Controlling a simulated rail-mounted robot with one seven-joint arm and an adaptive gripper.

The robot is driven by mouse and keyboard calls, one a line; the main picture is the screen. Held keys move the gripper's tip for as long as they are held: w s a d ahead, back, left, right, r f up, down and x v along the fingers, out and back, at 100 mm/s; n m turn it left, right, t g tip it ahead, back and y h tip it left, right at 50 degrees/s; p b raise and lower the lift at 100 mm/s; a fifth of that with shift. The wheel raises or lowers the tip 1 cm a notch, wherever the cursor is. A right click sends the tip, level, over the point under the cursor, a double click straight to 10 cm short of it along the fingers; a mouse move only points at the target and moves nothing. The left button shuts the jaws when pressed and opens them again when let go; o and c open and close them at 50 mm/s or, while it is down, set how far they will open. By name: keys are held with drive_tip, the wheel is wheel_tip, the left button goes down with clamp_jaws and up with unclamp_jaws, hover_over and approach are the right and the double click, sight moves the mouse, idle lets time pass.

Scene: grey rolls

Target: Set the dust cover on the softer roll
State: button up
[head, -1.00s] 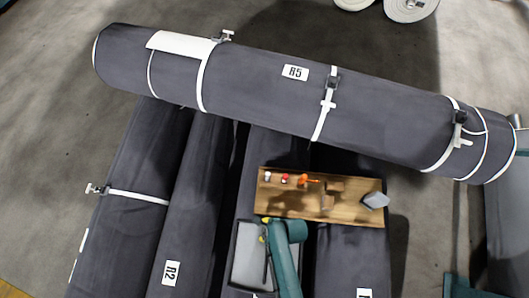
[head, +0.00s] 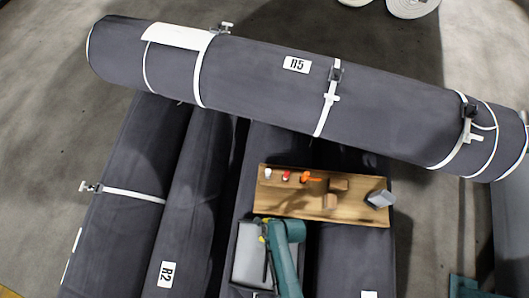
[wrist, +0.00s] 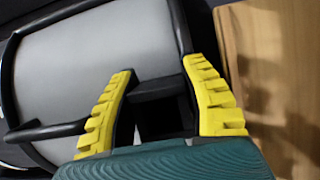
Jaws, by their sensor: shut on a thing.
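A grey, black-rimmed panel (head: 250,262), which looks like the dust cover, is beside the wooden board in the head view. In the wrist view the panel (wrist: 95,60) fills the left side. My gripper (wrist: 162,78) has its yellow fingers on either side of a black grip piece (wrist: 160,102) at the panel's edge. In the head view my gripper (head: 264,232) is at the panel's upper right, partly hidden by my teal arm. Roll R5 (head: 260,75) lies across the top of the other rolls. Roll R2 (head: 185,205) lies below it. Softness cannot be told.
A wooden board (head: 345,213) holds small white, red and orange items, wooden blocks and a grey wedge (head: 380,198), right of my gripper. White straps with buckles circle R5. A white sheet (head: 178,37) lies on R5. Bare floor (head: 50,130) is at left.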

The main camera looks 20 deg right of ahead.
drive_tip(key=shift+f+b, duration=0.3)
drive_tip(key=shift+f, duration=0.15)
idle(0.6)
drive_tip(key=o, duration=1.2)
drive_tip(key=shift+o, duration=0.2)
drive_tip(key=v, duration=1.2)
drive_tip(key=shift+w, duration=0.1)
